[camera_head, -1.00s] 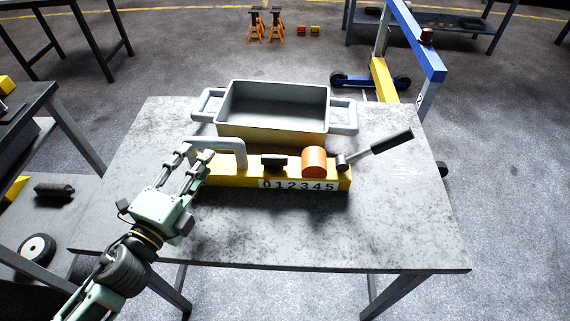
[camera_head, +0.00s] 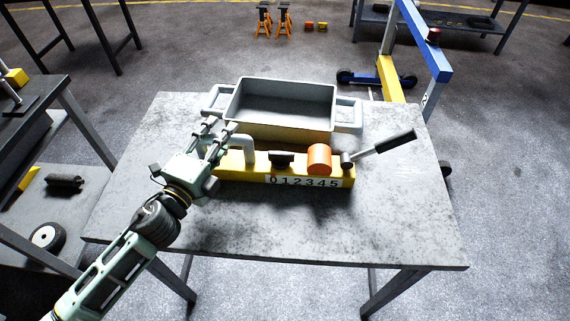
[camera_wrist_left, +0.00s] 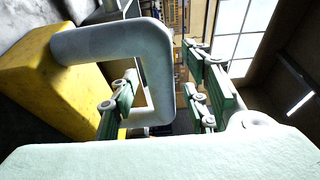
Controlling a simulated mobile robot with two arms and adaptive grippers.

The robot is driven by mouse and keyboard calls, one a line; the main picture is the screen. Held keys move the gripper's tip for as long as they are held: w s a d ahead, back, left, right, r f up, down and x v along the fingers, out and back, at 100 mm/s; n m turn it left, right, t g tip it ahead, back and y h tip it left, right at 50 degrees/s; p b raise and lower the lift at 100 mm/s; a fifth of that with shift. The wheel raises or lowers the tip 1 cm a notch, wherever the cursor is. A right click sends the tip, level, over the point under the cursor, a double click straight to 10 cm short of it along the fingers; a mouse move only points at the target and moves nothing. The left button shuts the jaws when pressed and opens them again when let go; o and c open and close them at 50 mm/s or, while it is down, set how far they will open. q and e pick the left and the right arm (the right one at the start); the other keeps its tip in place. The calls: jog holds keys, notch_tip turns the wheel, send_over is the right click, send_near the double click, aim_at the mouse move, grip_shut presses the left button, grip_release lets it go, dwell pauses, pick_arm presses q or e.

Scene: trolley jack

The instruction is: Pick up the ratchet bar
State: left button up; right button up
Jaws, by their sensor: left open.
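A yellow bar (camera_head: 232,172) lies on the table, with a white plate numbered 0 to 5 on its front. I take it for the ratchet bar. It carries a grey loop handle (camera_head: 249,150) at its left end, a black block, an orange cylinder (camera_head: 319,158) and a tilted lever with a black grip (camera_head: 396,141). My left gripper (camera_head: 221,131) is open at the grey handle. In the left wrist view, one side of the loop handle (camera_wrist_left: 157,65) shows between the finger pairs of my left gripper (camera_wrist_left: 163,100); contact cannot be told. My right gripper is out of view.
A grey open tray (camera_head: 285,98) with side handles stands just behind the yellow bar and looks empty. The table (camera_head: 330,230) is clear in front and at the right. A blue and yellow hoist frame (camera_head: 425,50) stands behind the table.

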pick_arm(q)
grip_shut()
jog(key=shift+f, duration=0.1)
dwell(0.4)
jog(key=shift+r, duration=0.2)
